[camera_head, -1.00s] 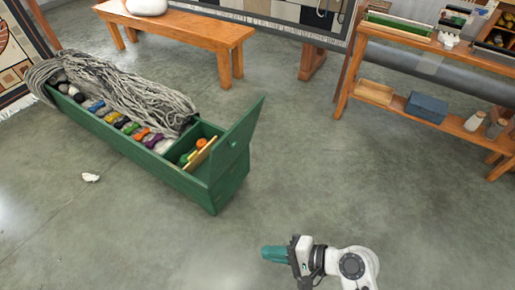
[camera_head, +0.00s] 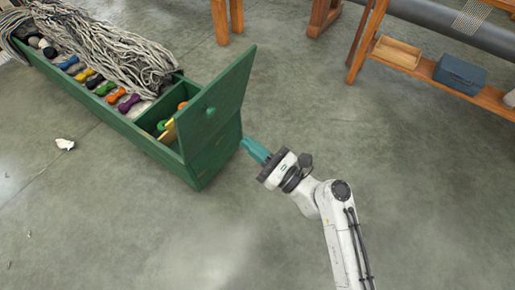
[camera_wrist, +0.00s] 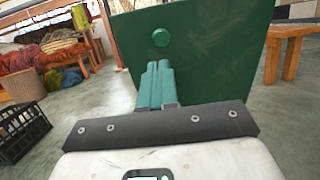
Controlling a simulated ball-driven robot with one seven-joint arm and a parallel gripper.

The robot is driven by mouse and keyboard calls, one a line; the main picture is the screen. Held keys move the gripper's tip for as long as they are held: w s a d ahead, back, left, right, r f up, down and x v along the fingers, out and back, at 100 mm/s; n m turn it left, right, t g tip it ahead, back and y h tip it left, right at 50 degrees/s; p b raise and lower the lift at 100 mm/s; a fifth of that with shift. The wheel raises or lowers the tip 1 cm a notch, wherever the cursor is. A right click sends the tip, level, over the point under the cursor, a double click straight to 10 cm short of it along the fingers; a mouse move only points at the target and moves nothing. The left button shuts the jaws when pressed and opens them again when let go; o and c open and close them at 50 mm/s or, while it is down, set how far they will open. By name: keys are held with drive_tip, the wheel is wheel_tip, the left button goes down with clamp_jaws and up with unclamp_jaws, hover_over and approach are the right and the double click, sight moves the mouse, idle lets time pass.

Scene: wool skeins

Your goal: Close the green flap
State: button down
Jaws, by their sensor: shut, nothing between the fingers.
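The green flap (camera_head: 215,103) stands raised and open at the near right end of the long green chest (camera_head: 101,120). It has a round green knob (camera_head: 210,112). In the wrist view the flap (camera_wrist: 215,50) fills the upper middle, with its knob (camera_wrist: 160,37) just above my fingers. My gripper (camera_head: 246,144) is shut and empty, its teal fingertips close to the right side of the chest's end, below the raised flap. The fingers also show in the wrist view (camera_wrist: 157,75). I cannot tell whether they touch the flap.
The chest holds grey yarn (camera_head: 105,45), several coloured skeins and an end compartment. A white scrap (camera_head: 65,144) lies on the floor. A wooden shelf with a blue box (camera_head: 459,75) stands at the upper right. The floor around my arm is clear.

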sight(211, 114)
drive_tip(key=b+x, duration=0.2)
drive_tip(key=x, duration=0.8)
drive_tip(key=shift+s+r, duration=0.1)
drive_tip(key=shift+r, duration=0.1)
